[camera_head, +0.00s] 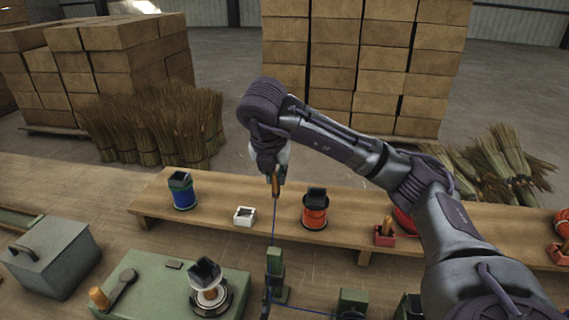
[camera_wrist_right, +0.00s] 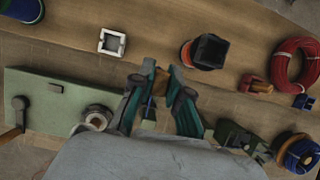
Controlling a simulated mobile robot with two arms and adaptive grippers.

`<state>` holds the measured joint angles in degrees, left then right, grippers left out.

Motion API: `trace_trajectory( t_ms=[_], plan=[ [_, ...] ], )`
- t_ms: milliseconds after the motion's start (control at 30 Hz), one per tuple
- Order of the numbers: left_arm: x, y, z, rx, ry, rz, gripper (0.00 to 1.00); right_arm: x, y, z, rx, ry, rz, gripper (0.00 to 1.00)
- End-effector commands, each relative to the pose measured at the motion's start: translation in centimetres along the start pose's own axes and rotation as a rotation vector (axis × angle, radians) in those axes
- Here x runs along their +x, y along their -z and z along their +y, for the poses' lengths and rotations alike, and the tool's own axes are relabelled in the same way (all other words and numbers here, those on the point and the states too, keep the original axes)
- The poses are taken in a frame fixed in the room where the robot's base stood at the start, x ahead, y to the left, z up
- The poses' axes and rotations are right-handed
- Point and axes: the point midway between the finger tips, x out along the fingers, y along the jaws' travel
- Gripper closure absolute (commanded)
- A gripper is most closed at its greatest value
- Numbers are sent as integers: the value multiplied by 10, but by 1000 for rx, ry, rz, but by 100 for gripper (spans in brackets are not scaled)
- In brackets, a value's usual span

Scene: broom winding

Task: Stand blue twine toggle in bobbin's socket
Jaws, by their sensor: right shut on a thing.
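My right gripper (camera_head: 274,173) is shut on a brown wooden toggle (camera_head: 275,187), held upright above the bench. Blue twine (camera_head: 273,225) runs down from it to a green guide post (camera_head: 275,262). In the right wrist view the toggle (camera_wrist_right: 160,80) sits between the teal fingers (camera_wrist_right: 158,88). A small white square socket (camera_head: 244,216), apparently empty, lies on the bench left of and below the gripper; it also shows in the wrist view (camera_wrist_right: 112,42). A pale bobbin with a dark top (camera_head: 208,287) stands on the green machine plate. My left gripper is out of view.
A blue spool (camera_head: 184,191) and a red spool (camera_head: 314,210) flank the white socket on the plank bench (camera_head: 270,204). A red socket with a toggle (camera_head: 385,233) stands farther right. A grey-green box (camera_head: 52,260) is at left. The plank is clear around the white socket.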

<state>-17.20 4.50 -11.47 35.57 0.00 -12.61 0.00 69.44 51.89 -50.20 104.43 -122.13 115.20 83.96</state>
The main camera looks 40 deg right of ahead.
Motion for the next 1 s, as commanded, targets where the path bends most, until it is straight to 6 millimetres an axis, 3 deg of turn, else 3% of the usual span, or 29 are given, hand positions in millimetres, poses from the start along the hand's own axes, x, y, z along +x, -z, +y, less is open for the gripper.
trace_trajectory(
  t_ms=[100, 1000],
  plan=[
    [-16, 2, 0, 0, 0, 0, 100, -11, 14, 9, -4, -2, 0, 100],
    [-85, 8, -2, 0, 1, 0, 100, -56, 124, 73, -3, -3, 0, 100]
  ],
)
